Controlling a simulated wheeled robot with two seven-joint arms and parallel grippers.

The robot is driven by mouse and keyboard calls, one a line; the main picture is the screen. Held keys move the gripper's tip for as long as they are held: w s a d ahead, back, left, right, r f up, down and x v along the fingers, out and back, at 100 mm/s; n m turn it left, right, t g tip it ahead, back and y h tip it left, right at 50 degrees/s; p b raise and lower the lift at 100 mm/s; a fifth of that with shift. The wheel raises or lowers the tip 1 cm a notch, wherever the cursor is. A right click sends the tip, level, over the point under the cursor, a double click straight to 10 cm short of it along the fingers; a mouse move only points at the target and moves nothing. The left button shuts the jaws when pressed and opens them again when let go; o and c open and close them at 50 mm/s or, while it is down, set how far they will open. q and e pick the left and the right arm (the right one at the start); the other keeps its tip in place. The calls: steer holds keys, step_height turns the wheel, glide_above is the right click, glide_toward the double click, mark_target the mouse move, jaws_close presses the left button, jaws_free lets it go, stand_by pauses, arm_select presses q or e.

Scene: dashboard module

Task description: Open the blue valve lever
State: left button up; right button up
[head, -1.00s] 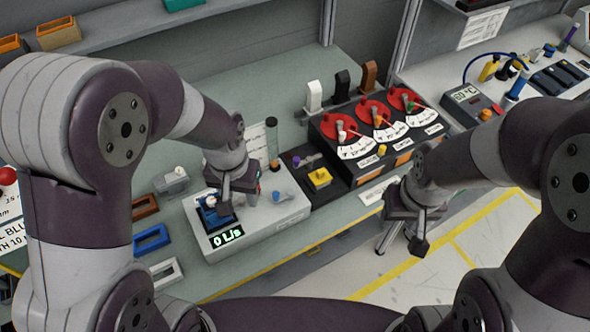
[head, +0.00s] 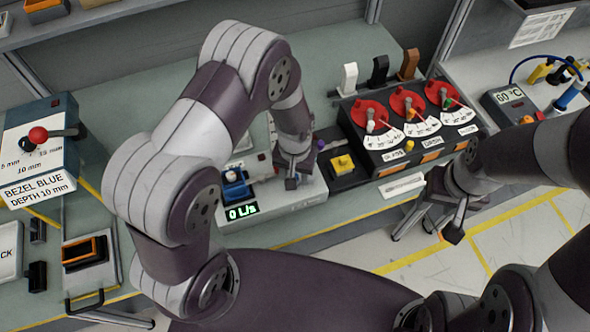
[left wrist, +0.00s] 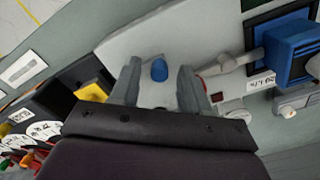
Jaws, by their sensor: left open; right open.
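The blue valve lever (left wrist: 160,69) shows in the left wrist view as a rounded blue knob on the light grey valve box. My left gripper (left wrist: 159,80) is open, with one finger on each side of the knob; I cannot tell whether they touch it. In the head view my left gripper (head: 291,179) is over the right part of the valve box (head: 262,208) and hides the lever. The flow display (head: 242,212) on the box front reads 0 L/s. My right gripper (head: 432,213) is open and empty, in front of the bench edge at the right.
A blue fitting (head: 235,186) sits on the box's left part. To the right are a yellow button (head: 343,164) and a black panel with several red dials (head: 408,101). A bezel-blue depth box (head: 38,150) stands at the left.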

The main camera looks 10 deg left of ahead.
arm_select(q)
steer(key=shift+s+a, duration=0.15)
steer(key=shift+s, duration=0.1)
steer(key=shift+c, duration=0.4)
steer(key=shift+w+d, duration=0.2)
steer(key=shift+w, duration=0.05)
jaws_close()
